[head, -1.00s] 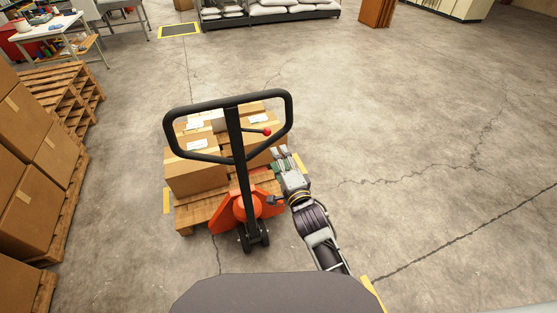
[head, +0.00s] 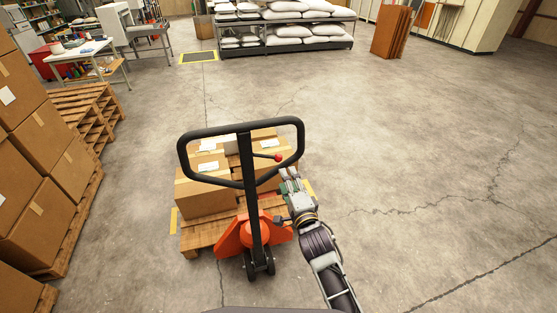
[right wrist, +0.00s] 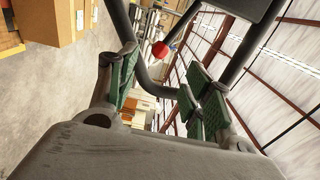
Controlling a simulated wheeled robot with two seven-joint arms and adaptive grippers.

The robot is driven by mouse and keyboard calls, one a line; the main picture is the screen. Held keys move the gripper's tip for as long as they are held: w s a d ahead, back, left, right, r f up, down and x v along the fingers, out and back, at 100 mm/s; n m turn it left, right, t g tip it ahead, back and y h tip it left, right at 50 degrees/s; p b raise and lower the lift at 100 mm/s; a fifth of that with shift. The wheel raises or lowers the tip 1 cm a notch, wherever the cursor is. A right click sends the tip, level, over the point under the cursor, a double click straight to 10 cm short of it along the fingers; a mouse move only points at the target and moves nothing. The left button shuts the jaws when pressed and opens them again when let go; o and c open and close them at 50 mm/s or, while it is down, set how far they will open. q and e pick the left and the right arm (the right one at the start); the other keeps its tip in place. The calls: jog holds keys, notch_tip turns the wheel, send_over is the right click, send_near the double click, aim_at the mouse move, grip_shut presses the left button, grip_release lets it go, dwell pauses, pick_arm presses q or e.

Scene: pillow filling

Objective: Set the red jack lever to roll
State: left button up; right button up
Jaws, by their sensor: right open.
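The red jack lever (head: 278,157) is a small red knob on a thin rod inside the black loop handle (head: 243,124) of the orange pallet jack (head: 232,238). In the right wrist view the red knob (right wrist: 160,49) shows beyond the fingertips, between the two fingers and apart from them. My right gripper (head: 289,173) is open and empty, just below and right of the knob in the head view. Its green-padded fingers (right wrist: 165,88) are spread in the right wrist view. My left gripper is not in view.
Cardboard boxes (head: 203,196) sit on a wooden pallet (head: 196,236) behind the handle. Stacked boxes on pallets (head: 44,133) stand at the left. A rack with white sacks (head: 290,43) is at the back. The floor to the right is clear.

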aim_at(280, 159)
jog(key=shift+b+x, duration=1.05)
jog(key=shift+x, duration=2.8)
jog(key=shift+r+b+x, duration=0.15)
jog(key=shift+b+x, duration=0.05)
jog(key=shift+x, duration=0.55)
jog(key=shift+r+b+x, duration=0.15)
jog(key=shift+b+x, duration=0.05)
jog(key=shift+x, duration=0.6)
jog(key=shift+w+a+f, duration=0.15)
jog(key=shift+w+f, duration=0.1)
jog(key=shift+w, duration=0.3)
